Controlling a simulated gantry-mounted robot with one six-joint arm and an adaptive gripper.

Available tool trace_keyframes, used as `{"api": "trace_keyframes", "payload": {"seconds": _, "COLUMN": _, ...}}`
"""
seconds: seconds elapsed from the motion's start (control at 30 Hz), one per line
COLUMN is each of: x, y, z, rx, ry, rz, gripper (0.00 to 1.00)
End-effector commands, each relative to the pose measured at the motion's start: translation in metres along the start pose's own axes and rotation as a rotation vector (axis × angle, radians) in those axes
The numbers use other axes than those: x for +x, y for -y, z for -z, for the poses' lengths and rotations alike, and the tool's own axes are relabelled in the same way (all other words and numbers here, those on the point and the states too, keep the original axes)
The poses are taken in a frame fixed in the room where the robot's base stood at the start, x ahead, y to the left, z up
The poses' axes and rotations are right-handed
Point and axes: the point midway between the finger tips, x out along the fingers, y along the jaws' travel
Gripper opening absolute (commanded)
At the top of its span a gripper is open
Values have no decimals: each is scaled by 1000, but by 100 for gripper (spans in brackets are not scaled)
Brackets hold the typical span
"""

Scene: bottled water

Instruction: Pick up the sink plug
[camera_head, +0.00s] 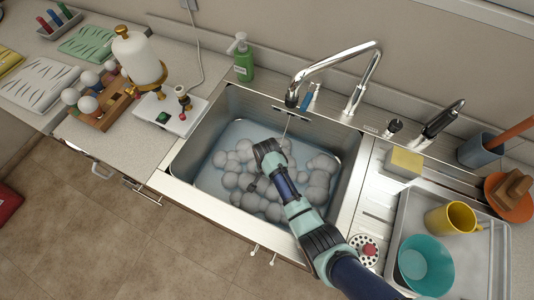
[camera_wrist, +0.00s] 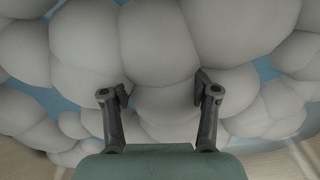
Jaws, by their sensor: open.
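My gripper (camera_wrist: 160,90) is open, with its two fingers apart over pale grey foam lumps (camera_wrist: 158,45) in the wrist view. Nothing but foam shows between the fingers. In the head view my arm reaches into the steel sink (camera_head: 180,178), and the end of my arm is low among the foam (camera_head: 273,212), over blue water. No sink plug is visible inside the sink; foam covers much of the bottom. A round white, perforated piece with a red knob (camera_head: 369,249) lies on the drainboard right of the sink; I cannot tell whether it is the plug.
A chrome faucet (camera_head: 345,48) arches over the sink's back edge. Right of the sink are a yellow sponge (camera_head: 405,162), a teal bowl (camera_head: 426,265) and a yellow mug (camera_head: 452,218). A green soap bottle (camera_head: 242,62) stands behind the sink's left corner.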

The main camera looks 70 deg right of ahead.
Motion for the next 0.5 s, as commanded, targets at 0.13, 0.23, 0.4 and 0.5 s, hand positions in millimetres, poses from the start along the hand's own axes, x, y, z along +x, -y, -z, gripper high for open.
{"api": "trace_keyframes", "payload": {"seconds": 0.13, "x": 0, "y": 0, "z": 0, "rx": 0, "ry": -1, "rz": 1, "gripper": 60}}
{"api": "trace_keyframes", "payload": {"seconds": 0.23, "x": 0, "y": 0, "z": 0, "rx": -1, "ry": -1, "rz": 1, "gripper": 53}}
{"api": "trace_keyframes", "payload": {"seconds": 0.4, "x": 0, "y": 0, "z": 0, "rx": -1, "ry": -1, "rz": 1, "gripper": 25}}
{"api": "trace_keyframes", "payload": {"seconds": 0.5, "x": 0, "y": 0, "z": 0, "rx": -1, "ry": 0, "rz": 1, "gripper": 8}}
